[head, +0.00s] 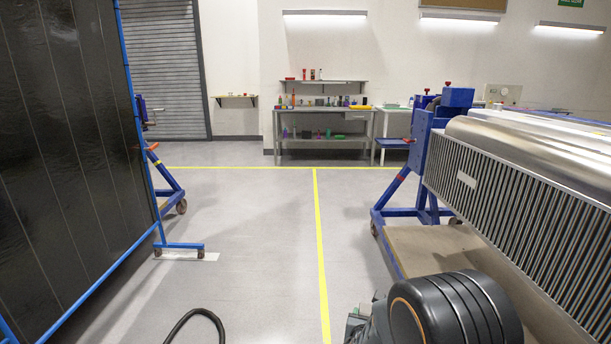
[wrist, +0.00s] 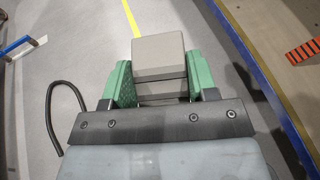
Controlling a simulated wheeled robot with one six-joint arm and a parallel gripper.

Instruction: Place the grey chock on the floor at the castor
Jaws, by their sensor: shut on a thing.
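The grey chock (wrist: 158,52) shows in the wrist view as a block with a stepped lower part, between the two green fingers of my gripper (wrist: 160,70). The gripper is shut on it and holds it above the floor. In the head view my own arm fills the bottom right, and the chock cannot be made out there. Several castors show in the head view: one under the blue screen frame's foot (head: 200,253), one on the blue stand at left (head: 181,206), one on the right blue stand (head: 374,229). Which castor is meant cannot be told.
A black cable (head: 197,315) loops on the floor at front left. A dark screen (head: 70,150) stands left. A jig with a ribbed metal drum (head: 520,190) and blue-edged platform (wrist: 285,115) is at right. Grey floor with a yellow line (head: 318,240) lies open between.

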